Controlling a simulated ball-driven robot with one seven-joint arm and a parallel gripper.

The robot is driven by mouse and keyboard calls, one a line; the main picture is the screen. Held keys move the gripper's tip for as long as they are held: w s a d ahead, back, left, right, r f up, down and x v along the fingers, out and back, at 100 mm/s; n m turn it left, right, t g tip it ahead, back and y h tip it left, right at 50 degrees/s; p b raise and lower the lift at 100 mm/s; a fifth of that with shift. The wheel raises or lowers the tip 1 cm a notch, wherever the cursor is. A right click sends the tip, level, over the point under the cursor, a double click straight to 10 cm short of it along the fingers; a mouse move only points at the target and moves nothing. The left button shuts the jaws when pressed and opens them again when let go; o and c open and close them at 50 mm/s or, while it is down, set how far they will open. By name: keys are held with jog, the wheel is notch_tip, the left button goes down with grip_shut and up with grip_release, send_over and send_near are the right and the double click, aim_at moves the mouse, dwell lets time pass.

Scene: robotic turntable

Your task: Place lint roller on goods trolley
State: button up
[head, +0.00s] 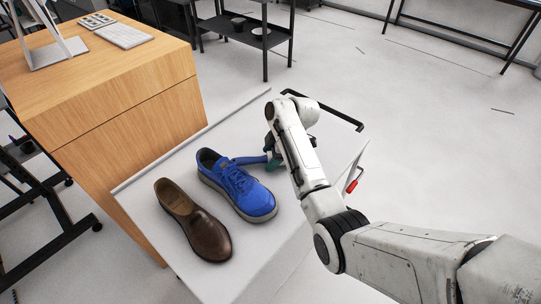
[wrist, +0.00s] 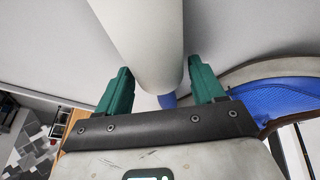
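The lint roller's pale cylinder (wrist: 145,40) lies between my two green fingers in the wrist view, close to both; contact is unclear. A bit of blue (wrist: 168,100) shows below its end. In the head view a blue handle (head: 250,160) reaches left from my gripper (head: 273,160) towards the blue shoe; the pale cylinder is hidden by my arm. The gripper is low over a pale flat top (head: 150,178), which seems to be the goods trolley, with a black bar handle (head: 345,120). I cannot tell whether the roller rests on it or is held.
A blue shoe (head: 238,185) and a brown shoe (head: 190,220) stand on the pale top, left of my gripper. A wooden desk (head: 130,95) adjoins its left side. A black shelf rack (head: 243,35) stands behind. The floor at the right (head: 440,130) is clear.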

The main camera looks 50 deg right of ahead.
jog(key=shift+o, duration=0.9)
jog(key=shift+r, duration=0.2)
jog(key=b+v, duration=0.1)
jog(key=v, duration=1.1)
